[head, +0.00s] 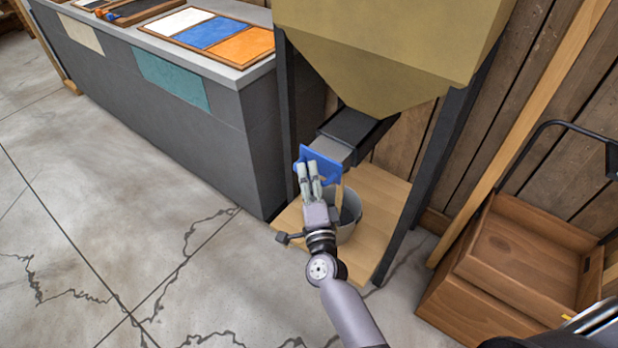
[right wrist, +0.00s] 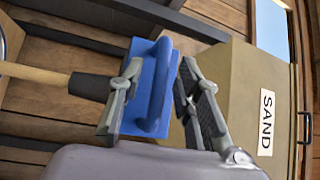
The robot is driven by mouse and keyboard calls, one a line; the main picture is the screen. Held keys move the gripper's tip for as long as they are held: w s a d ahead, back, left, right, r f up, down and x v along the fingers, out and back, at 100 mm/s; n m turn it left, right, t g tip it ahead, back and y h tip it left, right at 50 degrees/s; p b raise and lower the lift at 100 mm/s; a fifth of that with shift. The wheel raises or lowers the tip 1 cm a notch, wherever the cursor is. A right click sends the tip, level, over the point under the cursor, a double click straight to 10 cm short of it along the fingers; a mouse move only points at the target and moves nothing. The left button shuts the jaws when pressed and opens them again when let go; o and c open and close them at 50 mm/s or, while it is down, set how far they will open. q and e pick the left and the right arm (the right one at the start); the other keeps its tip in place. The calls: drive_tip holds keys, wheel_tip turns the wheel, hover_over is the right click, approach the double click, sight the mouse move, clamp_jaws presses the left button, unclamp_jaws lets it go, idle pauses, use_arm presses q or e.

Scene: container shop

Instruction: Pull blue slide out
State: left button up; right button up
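The blue slide (head: 331,166) is a flat blue plate at the mouth of the dark chute (head: 355,130) under the hopper. A grey flat part shows between the plate and the chute. In the right wrist view the blue slide (right wrist: 158,85) has a thick raised handle. My right gripper (head: 309,165) is at the plate, and in the wrist view my right gripper (right wrist: 160,85) has one finger on each side of this handle. My left gripper is not in view.
A grey bucket (head: 350,208) stands on a wooden base (head: 385,190) below the chute. The tan hopper (head: 390,60), marked SAND in the wrist view, stands on dark legs. A grey counter (head: 190,110) is left, a brown wooden box (head: 520,255) right. The concrete floor in front is clear.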

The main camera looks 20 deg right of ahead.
drive_tip(key=s+a+f, duration=0.1)
drive_tip(key=s, duration=1.1)
drive_tip(key=shift+a+f, duration=0.2)
drive_tip(key=shift+f, duration=0.05)
drive_tip(key=shift+w, duration=0.1)
